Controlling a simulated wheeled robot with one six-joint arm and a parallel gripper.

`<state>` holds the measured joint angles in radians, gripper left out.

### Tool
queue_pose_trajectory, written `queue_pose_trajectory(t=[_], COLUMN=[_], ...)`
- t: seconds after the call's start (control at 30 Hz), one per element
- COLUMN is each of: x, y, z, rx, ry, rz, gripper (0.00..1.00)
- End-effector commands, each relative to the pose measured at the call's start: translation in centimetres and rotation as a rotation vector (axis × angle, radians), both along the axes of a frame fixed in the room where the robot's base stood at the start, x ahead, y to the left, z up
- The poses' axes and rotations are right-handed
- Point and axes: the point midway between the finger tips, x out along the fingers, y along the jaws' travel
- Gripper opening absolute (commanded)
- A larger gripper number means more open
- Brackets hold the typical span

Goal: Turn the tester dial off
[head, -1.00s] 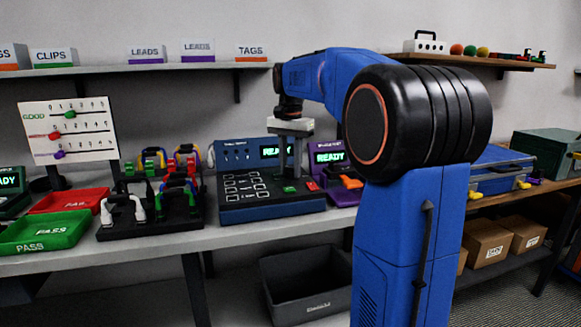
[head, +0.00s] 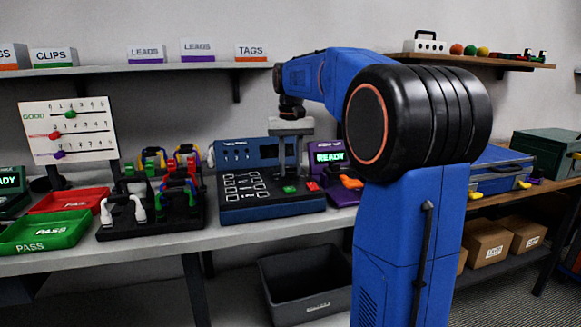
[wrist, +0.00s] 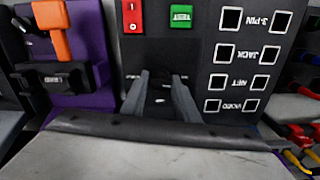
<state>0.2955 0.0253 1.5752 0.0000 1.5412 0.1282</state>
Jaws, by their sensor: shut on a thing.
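The tester is a dark blue console (head: 262,209) on the bench in the head view, with sockets, a green button and a red switch. Its upright screen panel (head: 236,152) is dark, with no lit word visible. My gripper (head: 290,180) points down at the console's right part. In the wrist view my gripper (wrist: 162,84) has both fingers around the small dark dial (wrist: 160,99), shut on it. The dial's pointer is too dark to read. The green TEST button (wrist: 181,17) and the red 1/0 switch (wrist: 131,17) sit beyond the fingers.
A purple tester (head: 330,158) with a lit READY screen and an orange lever stands close on the right. A black rack of coloured cables (head: 150,222) stands left, beside green (head: 45,233) and red trays. A grey bin (head: 305,283) is below the bench.

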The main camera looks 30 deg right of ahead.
Motion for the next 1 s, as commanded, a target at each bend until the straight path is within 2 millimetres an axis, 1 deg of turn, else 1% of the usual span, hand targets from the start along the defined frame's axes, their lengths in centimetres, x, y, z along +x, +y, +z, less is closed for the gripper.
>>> queue_pose_trajectory(t=[0.1, 0.3, 0.87, 0.9, 0.93, 0.97, 1.0], x=[0.01, 0.01, 0.01, 0.01, 0.0, 0.01, 0.01], y=[0.0, 0.0, 0.0, 0.0, 0.0, 0.0, 0.0], z=[0.02, 0.02, 0.02, 0.02, 0.02, 0.02, 0.02], rx=[0.0, 0.0, 0.0, 0.0, 0.0, 0.0, 0.0], ry=[-0.001, -0.001, -0.001, -0.001, -0.001, -0.001, -0.001], rz=[0.062, 0.131, 0.16, 0.159, 0.159, 0.159, 0.159], gripper=[0.05, 0.05, 0.05, 0.37, 0.44, 0.46, 0.46])
